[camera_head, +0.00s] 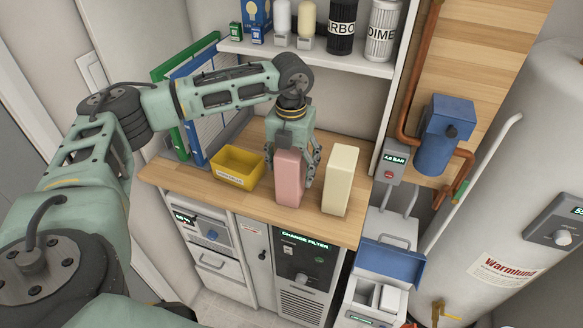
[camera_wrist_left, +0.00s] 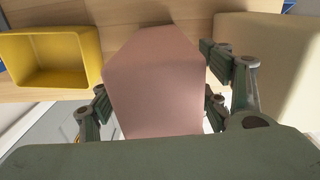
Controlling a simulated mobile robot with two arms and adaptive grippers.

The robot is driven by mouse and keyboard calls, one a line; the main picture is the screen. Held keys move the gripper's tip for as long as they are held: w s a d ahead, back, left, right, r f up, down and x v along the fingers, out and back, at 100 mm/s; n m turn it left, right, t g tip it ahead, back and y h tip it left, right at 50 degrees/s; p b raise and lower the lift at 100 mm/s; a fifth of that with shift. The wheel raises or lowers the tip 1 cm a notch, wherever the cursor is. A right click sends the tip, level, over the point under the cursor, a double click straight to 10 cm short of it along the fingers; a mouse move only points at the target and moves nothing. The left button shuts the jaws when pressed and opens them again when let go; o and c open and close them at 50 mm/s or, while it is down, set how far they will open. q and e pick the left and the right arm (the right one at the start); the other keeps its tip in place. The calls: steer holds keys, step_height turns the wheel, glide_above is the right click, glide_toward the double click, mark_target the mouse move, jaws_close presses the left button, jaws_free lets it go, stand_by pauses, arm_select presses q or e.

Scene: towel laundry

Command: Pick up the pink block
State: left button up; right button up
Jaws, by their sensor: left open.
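The pink block (camera_head: 289,178) stands upright on the wooden counter in the head view, between the yellow bin and a cream block. It fills the middle of the left wrist view (camera_wrist_left: 156,75). My left gripper (camera_head: 300,172) points down at the block, just behind it and partly hidden by it. In the left wrist view, its fingers (camera_wrist_left: 160,95) are spread, one at each side of the block, with a visible gap at the right. The gripper is open. My right gripper is not in view.
The cream block (camera_head: 339,181) stands close to the right of the pink block. The yellow bin (camera_head: 238,167) is to the left. The counter (camera_head: 190,186) ends at a front edge near the blocks. A shelf (camera_head: 345,62) with bottles and canisters is above.

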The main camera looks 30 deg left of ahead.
arm_select(q)
step_height(320, 180, down, 2)
steer(key=shift+w+f, duration=0.1)
steer(key=shift+w, duration=0.05)
steer(key=shift+f, duration=0.15)
jaws_close()
steer(key=shift+w+r, duration=0.15)
steer(key=shift+r, duration=0.1)
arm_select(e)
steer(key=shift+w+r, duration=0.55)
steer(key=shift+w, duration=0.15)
